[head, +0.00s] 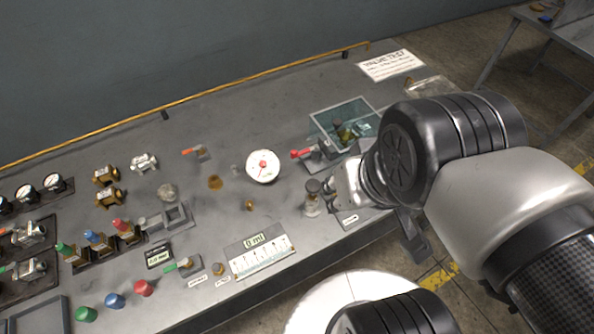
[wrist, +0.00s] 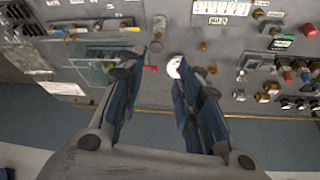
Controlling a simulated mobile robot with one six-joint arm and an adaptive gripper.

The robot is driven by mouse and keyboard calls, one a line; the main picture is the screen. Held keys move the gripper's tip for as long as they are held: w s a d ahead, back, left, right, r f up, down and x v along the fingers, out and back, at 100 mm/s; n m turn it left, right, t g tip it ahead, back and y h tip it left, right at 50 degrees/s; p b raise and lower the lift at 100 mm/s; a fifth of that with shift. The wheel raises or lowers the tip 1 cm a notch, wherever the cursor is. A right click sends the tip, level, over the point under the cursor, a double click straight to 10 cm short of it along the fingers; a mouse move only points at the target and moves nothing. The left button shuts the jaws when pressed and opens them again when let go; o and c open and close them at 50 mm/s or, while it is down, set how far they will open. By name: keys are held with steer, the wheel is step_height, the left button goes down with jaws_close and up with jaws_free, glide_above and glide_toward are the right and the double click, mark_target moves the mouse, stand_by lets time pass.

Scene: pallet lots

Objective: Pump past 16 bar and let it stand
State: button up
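A round white gauge (head: 263,166) with a red mark or needle sits mid-bench in the head view; its reading is too small to make out. It also shows in the wrist view (wrist: 173,68), partly behind a finger. A red-handled valve (head: 301,153) is right of the gauge, beside a clear tank (head: 342,120) with greenish contents. My gripper (wrist: 166,72) has its fingers apart, with no object seen clamped between them. In the head view my wrist hides much of it, near a dark-topped fitting (head: 313,203). I cannot pick out a pump handle for certain.
Left on the bench are brass fittings (head: 106,174), coloured-handle valves (head: 97,240), and green, blue and red knobs (head: 115,300). A display card reads 0 ml (head: 255,240). A yellow rail (head: 215,93) runs along the back.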

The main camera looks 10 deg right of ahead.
steer(key=shift+c, duration=0.5)
steer(key=shift+w+r, duration=0.1)
steer(key=shift+c, duration=0.7)
steer(key=shift+w+r+m+p, duration=0.15)
steer(key=shift+w+m+p, duration=0.15)
steer(key=shift+m+p, duration=0.1)
steer(key=shift+c, duration=0.6)
steer(key=w+m+p, duration=0.1)
steer(key=w+m, duration=0.1)
steer(key=w, duration=0.1)
steer(key=w+m+g+p, duration=0.1)
steer(key=w+m+p, duration=0.1)
steer(key=w+m+g+p, duration=0.1)
steer(key=w+m, duration=0.1)
steer(key=w, duration=0.1)
steer(key=shift+w+d+m+p, duration=0.3)
steer(key=shift+p, duration=0.05)
jaws_close()
steer(key=w+d+f+m+g+p, duration=0.1)
steer(key=w+f+m+g+p, duration=0.1)
steer(key=w+f+m+p, duration=0.2)
steer(key=shift+w+f+m, duration=1.45)
steer(key=shift+w+m, duration=0.1)
steer(key=shift+m, duration=0.25)
